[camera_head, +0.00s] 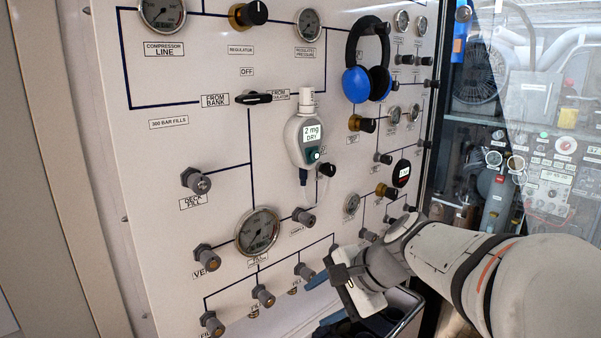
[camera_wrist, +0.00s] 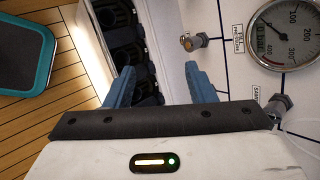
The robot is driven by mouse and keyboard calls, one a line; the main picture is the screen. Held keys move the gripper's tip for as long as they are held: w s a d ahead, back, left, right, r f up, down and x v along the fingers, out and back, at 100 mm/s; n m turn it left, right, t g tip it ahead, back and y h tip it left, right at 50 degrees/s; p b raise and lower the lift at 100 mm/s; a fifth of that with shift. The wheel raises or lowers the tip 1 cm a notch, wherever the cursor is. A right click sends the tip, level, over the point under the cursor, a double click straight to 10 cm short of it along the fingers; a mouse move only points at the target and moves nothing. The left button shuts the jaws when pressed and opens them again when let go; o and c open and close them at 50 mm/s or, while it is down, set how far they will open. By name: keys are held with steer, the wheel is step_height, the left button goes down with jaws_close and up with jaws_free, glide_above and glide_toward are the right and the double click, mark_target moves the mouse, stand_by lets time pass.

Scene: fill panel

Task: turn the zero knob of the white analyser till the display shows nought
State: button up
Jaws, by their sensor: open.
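The white analyser (camera_head: 296,134) hangs on the panel in the head view, upright, with a white fitting on top and a tube below. Its display (camera_head: 312,133) reads "2 mg DRY". The zero knob (camera_head: 314,156) looks like the dark knob with a green spot under the display. My gripper (camera_head: 328,286) is low in front of the panel, below and right of the analyser and well apart from it. In the wrist view its two blue fingers (camera_wrist: 160,88) are spread with nothing between them. The analyser is not in the wrist view.
The white panel (camera_head: 140,150) carries gauges, valves and knobs. A large gauge (camera_head: 257,232) sits below the analyser. Blue and black headphones (camera_head: 356,85) hang to its upper right. A dark crate (camera_head: 397,325) stands under my gripper. A teal-edged grey object (camera_wrist: 22,50) lies on the wooden floor.

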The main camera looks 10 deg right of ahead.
steer(key=w+d+r+m+t+y, duration=0.2)
steer(key=w+r+m+t, duration=0.15)
steer(key=w+m, duration=0.2)
steer(key=w+d+r+m+t+y, duration=0.1)
steer(key=w+d+r+m+t, duration=0.1)
steer(key=w+r+m, duration=0.4)
steer(key=m+t, duration=0.5)
glide_toward(332, 173)
steer(key=w, duration=0.2)
steer(key=shift+g+y, duration=0.25)
steer(key=shift+y, duration=0.15)
steer(key=p+x, duration=0.2)
steer(key=x, duration=0.6)
steer(key=shift+s+a+r, duration=0.15)
steer(key=shift+a, duration=0.1)
steer(key=shift+c, duration=0.5)
steer(key=c, duration=0.9)
steer(key=shift+b, duration=0.6)
